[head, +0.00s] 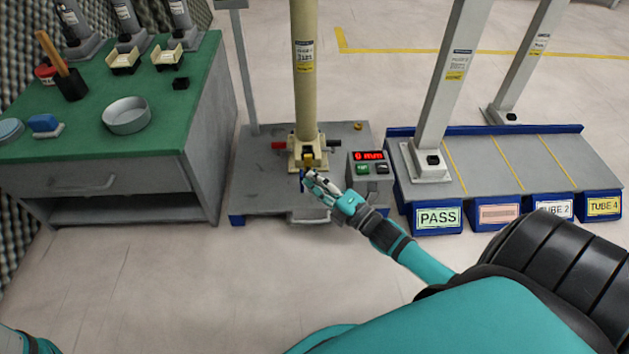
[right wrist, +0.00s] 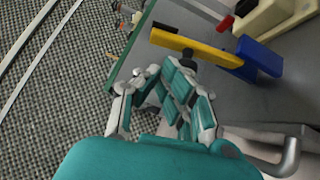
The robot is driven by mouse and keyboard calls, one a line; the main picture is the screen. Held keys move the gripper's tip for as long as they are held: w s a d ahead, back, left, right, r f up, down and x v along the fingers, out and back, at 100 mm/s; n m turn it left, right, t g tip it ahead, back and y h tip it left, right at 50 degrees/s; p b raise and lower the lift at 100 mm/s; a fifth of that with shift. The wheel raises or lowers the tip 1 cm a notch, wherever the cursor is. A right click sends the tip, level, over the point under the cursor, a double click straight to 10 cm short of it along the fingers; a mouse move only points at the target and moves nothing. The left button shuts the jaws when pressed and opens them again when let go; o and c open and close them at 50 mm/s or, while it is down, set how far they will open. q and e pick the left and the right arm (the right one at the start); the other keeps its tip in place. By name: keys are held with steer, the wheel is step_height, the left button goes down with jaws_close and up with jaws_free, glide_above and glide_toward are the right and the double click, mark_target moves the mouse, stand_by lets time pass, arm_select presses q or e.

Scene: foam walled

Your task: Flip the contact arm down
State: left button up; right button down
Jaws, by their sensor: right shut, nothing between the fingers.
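A cream column (head: 305,90) stands on a grey platform. At its foot is a small yellow part (head: 308,157), with my right gripper (head: 309,180) just in front of it. In the right wrist view, a yellow bar (right wrist: 195,46) and a blue block (right wrist: 259,57) stick out from the cream foot (right wrist: 270,20). I cannot tell for certain which part is the contact arm. My right gripper (right wrist: 163,76) is shut and empty, its tips close below the yellow bar; contact is unclear. My left gripper is not in view.
A red "0 mm" display box (head: 369,162) stands right of the foot, close to my right arm. A green-topped bench (head: 160,110) is at left. A blue-edged rack (head: 535,160) with labelled bays is at right. The floor in front is open.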

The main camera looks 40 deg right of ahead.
steer(key=shift+w+d+r+b, duration=0.15)
steer(key=shift+w+d+b, duration=0.25)
steer(key=shift+w, duration=0.4)
